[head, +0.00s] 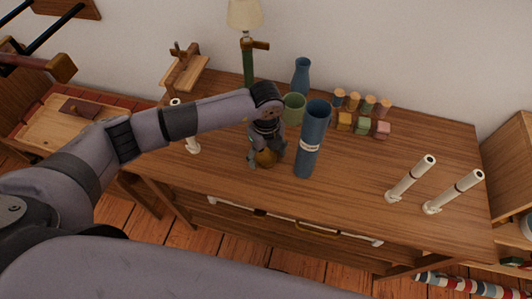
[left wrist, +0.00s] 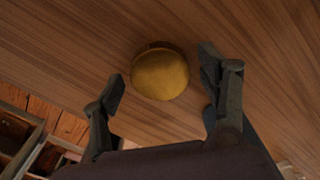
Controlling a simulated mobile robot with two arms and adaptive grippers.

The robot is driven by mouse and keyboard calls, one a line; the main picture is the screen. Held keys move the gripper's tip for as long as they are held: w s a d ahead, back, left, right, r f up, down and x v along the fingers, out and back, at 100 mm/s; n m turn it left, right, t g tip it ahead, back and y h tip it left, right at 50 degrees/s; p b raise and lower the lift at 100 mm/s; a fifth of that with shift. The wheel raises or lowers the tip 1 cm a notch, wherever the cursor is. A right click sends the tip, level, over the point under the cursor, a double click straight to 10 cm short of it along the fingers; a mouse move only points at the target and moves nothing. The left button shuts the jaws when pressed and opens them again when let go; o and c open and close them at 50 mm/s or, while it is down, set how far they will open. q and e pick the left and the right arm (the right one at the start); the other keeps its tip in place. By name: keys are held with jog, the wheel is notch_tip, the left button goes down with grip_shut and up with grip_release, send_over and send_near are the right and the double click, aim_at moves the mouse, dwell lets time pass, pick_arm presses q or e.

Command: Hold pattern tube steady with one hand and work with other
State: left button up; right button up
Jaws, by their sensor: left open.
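The blue pattern tube (head: 312,140), with a white band round its middle, stands upright on the wooden dresser top (head: 350,185). My left gripper (head: 266,160) points down just left of the tube. It is open, with its fingers on either side of a round gold-brown object (left wrist: 160,75) on the wood. In the left wrist view gaps show between this object and both fingers (left wrist: 162,72). A dark blue patch behind the right finger there may be the tube, mostly hidden. My right gripper is not in view.
A green cup (head: 293,108) and a blue vase (head: 301,75) stand behind the tube. Several spools (head: 368,103) and small coloured blocks (head: 362,126) sit behind right. A lamp (head: 246,50) stands at the back.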

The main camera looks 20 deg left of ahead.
aim_at(266, 157)
pick_arm(q)
notch_tip(266, 157, up, 12)
jog(key=b, duration=0.1)
dwell(0.4)
